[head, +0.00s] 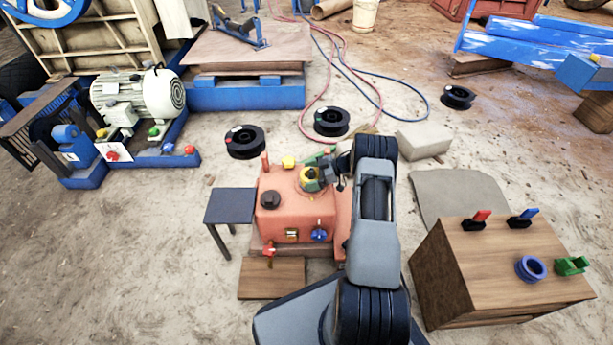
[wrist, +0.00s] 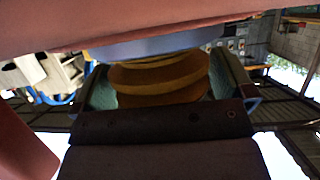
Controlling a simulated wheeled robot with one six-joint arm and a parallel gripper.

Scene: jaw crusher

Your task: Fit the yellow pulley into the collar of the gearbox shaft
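The red-orange gearbox (head: 278,218) stands left of my arm in the head view. My gripper (head: 320,174) is at its upper right part, shut on the yellow pulley (head: 309,174). In the wrist view the yellow pulley (wrist: 160,78) sits between the two finger pads of my gripper (wrist: 160,88). A grey-blue round part (wrist: 150,45), seemingly the shaft collar, lies directly against or very close to the pulley's far side. I cannot tell whether the pulley is inside it. The shaft is hidden behind the pulley.
The gearbox also carries a yellow knob (head: 288,161), a dark round knob (head: 270,200) and a blue valve (head: 319,235). A small dark table (head: 230,206) stands at its left. A wooden box (head: 500,270) with handles stands at right. Black spools (head: 245,142) lie behind.

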